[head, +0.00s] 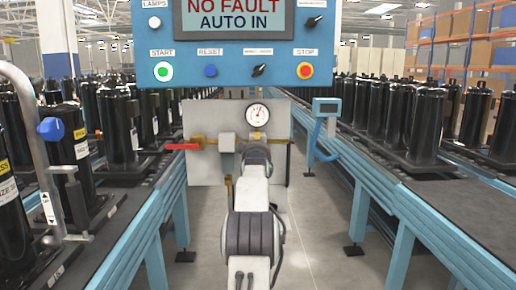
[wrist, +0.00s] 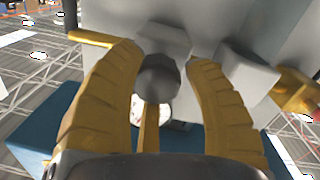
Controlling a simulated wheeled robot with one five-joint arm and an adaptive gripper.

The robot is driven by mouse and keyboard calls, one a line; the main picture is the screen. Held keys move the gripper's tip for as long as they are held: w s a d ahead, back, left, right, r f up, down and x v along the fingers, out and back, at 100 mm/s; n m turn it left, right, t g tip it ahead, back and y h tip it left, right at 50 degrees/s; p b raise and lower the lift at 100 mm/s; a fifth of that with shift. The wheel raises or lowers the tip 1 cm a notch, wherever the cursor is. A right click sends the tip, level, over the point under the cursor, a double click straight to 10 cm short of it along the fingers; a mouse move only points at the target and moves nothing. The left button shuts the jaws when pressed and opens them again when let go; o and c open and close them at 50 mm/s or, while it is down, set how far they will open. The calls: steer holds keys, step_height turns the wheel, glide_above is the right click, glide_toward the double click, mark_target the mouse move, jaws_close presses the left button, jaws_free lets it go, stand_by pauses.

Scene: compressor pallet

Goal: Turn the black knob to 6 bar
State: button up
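The black knob (wrist: 157,78) shows in the wrist view as a dark rounded cap between the two yellow fingers of my gripper (wrist: 164,60). The fingers are apart, one on each side of it. A gap shows on the right side; I cannot tell whether the left finger touches. In the head view my own arm hides the knob and the gripper. The round white pressure gauge (head: 257,116) stands above the grey panel's pipework. Its needle points up and slightly right, and its numbers are too small to read. Part of the gauge shows in the wrist view (wrist: 157,115).
The grey panel (head: 205,115) carries a brass pipe and a red lever (head: 182,146) on the left. A blue control box (head: 220,50) hangs above, reading "NO FAULT AUTO IN". Conveyors with black compressors (head: 420,120) flank both sides. A blue stand (head: 325,107) is right of the panel.

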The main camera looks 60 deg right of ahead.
steer(key=o, duration=0.4)
steer(key=shift+c, duration=0.2)
steer(key=shift+s+a, duration=0.1)
steer(key=shift+s, duration=0.05)
steer(key=v, duration=1.1)
steer(key=shift+a, duration=0.35)
steer(key=shift+s, duration=0.1)
